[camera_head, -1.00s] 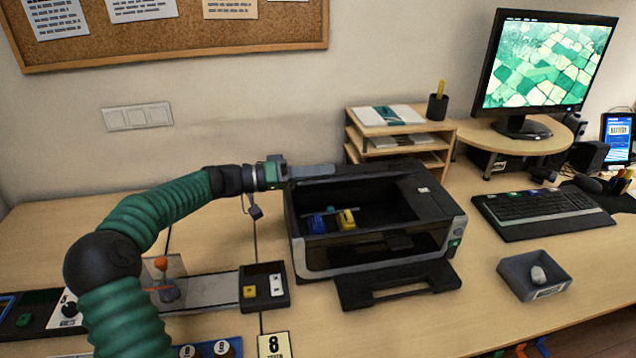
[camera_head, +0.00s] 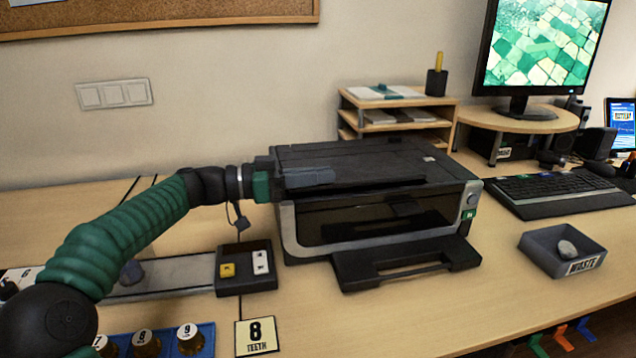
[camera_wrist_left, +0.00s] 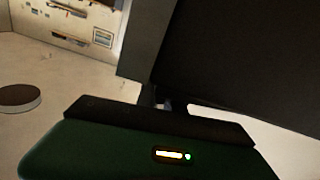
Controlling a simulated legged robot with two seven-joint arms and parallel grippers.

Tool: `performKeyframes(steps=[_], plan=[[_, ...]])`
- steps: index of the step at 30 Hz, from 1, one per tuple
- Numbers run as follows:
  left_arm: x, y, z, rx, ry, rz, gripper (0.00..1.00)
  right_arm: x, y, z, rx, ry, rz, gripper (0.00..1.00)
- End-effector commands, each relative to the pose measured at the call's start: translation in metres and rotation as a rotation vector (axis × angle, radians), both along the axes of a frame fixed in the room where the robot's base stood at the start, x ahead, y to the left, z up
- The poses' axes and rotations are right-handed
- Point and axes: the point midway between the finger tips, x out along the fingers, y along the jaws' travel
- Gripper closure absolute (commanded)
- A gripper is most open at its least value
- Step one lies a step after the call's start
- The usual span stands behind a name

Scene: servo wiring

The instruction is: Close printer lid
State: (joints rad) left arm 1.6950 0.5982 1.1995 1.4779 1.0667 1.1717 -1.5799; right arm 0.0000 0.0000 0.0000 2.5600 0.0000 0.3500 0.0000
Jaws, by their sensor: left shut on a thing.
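The black printer (camera_head: 390,215) stands on the desk. Its lid (camera_head: 350,155) lies nearly flat over the top; I cannot tell whether it is fully seated, as a dark gap shows below its front edge. My left gripper (camera_head: 318,178) reaches in from the left and is shut on the lid near its front left edge. In the left wrist view a large dark surface (camera_wrist_left: 250,60), probably the lid, fills the upper right beyond my green gripper body. The inside of the printer under the lid is hidden. My right gripper is not in view.
The printer's front tray (camera_head: 405,262) sticks out over the desk. A small black box (camera_head: 246,270) sits to its left and a grey waste bin (camera_head: 562,252) to its right. A wooden shelf (camera_head: 395,120) stands behind. The desk in front of the tray is clear.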

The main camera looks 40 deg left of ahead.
Motion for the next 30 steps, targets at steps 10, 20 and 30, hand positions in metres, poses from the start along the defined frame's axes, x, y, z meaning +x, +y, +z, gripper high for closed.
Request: performKeyframes(steps=[10, 20, 30], plan=[[0.0, 0.001, -0.001, 0.005, -0.005, 0.003, 1.0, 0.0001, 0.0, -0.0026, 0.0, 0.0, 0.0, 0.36], [-0.0001, 0.0005, -0.001, 0.006, -0.006, 0.002, 0.66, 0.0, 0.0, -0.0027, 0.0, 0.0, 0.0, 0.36], [-0.0065, 0.0061, 0.001, 0.006, -0.005, 0.004, 0.66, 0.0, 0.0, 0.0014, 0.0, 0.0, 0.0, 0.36]])
